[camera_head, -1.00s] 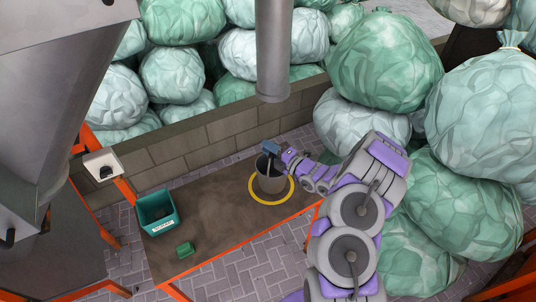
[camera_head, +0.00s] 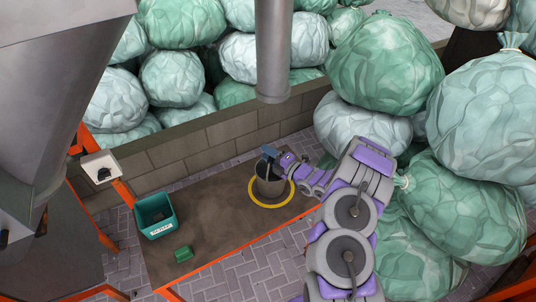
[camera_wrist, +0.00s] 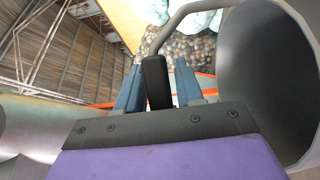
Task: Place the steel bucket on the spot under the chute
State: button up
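The steel bucket (camera_head: 268,188) is grey and stands about upright within the yellow ring (camera_head: 271,206) on the brown table, below the chute pipe (camera_head: 272,50). Whether its base touches the table is hard to tell. My gripper (camera_head: 269,152) is at the bucket's top. In the wrist view my gripper (camera_wrist: 158,68) has its blue fingers on either side of the black grip (camera_wrist: 156,84) of the bucket's wire handle, close against it. The bucket's open mouth (camera_wrist: 275,85) shows at the right of that view.
A green bin (camera_head: 155,215) with a white label stands on the left of the table (camera_head: 215,215). A small green block (camera_head: 183,253) lies near the front edge. A block wall (camera_head: 215,140) runs behind. Large bags (camera_head: 385,65) crowd the right beside my arm. A grey hopper (camera_head: 55,80) stands left.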

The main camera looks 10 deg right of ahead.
jog(key=shift+o, duration=1.1)
jog(key=shift+r, duration=0.1)
